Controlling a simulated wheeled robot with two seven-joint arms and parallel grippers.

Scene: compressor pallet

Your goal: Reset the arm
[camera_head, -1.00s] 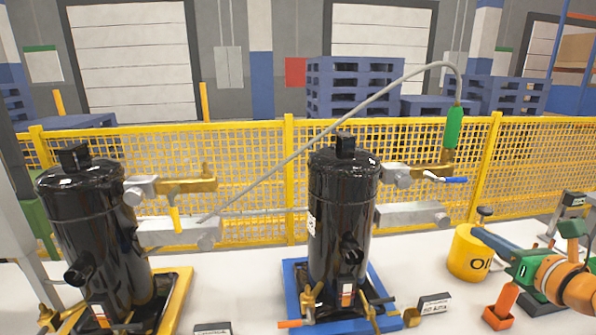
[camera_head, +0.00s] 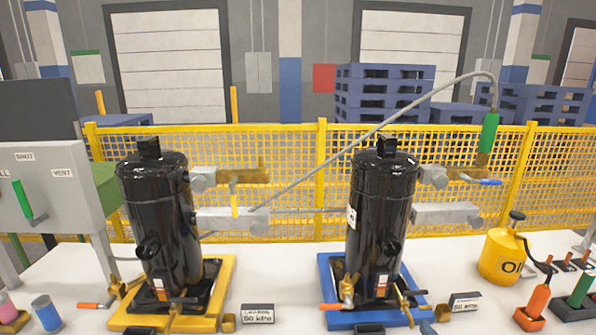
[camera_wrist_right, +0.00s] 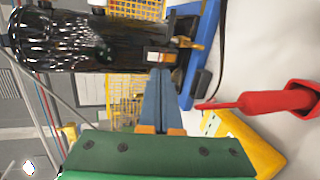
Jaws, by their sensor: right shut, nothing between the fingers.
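My right gripper (camera_wrist_right: 160,75) shows in the right wrist view. Its two blue fingers lie together with nothing between them. The tips point toward the lower part of a black compressor (camera_wrist_right: 95,42) and its blue base (camera_wrist_right: 201,50); I cannot tell the gap. Neither gripper shows in the head view. There, one black compressor (camera_head: 380,215) stands upright on a blue base (camera_head: 329,277) and another black compressor (camera_head: 162,215) stands upright on a yellow base (camera_head: 222,282).
A grey panel (camera_head: 50,180) with a green lever stands at the left. A yellow oil can (camera_head: 503,255) and an orange-handled tool in a holder (camera_head: 538,300) are at the right. A yellow mesh fence (camera_head: 300,150) runs behind. A red tool (camera_wrist_right: 270,101) shows in the wrist view.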

